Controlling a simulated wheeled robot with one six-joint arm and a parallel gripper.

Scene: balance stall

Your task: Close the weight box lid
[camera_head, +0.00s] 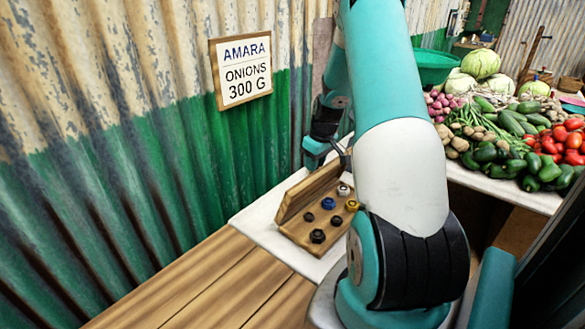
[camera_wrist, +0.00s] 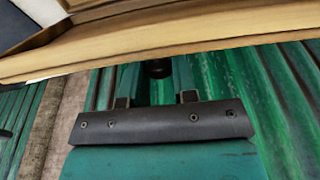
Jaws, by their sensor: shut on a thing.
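The wooden weight box (camera_head: 290,233) sits on the white counter, with several dark, blue, brass and pale weights in its tray. Its lid (camera_head: 308,190) stands raised along the box's left side. My gripper (camera_head: 343,155) is at the lid's far upper end, partly hidden by my arm. In the wrist view, my gripper's fingers (camera_wrist: 155,80) reach up to a wooden edge, likely the lid (camera_wrist: 180,38). A small dark knob (camera_wrist: 158,68) shows between the fingertips, and they are shut on it.
A corrugated wall (camera_head: 150,150) with an onion sign (camera_head: 242,70) stands close on the left. Vegetables (camera_head: 510,135) and a green basin (camera_head: 432,66) lie at the back right. Bare wooden planks (camera_head: 190,285) are free in front.

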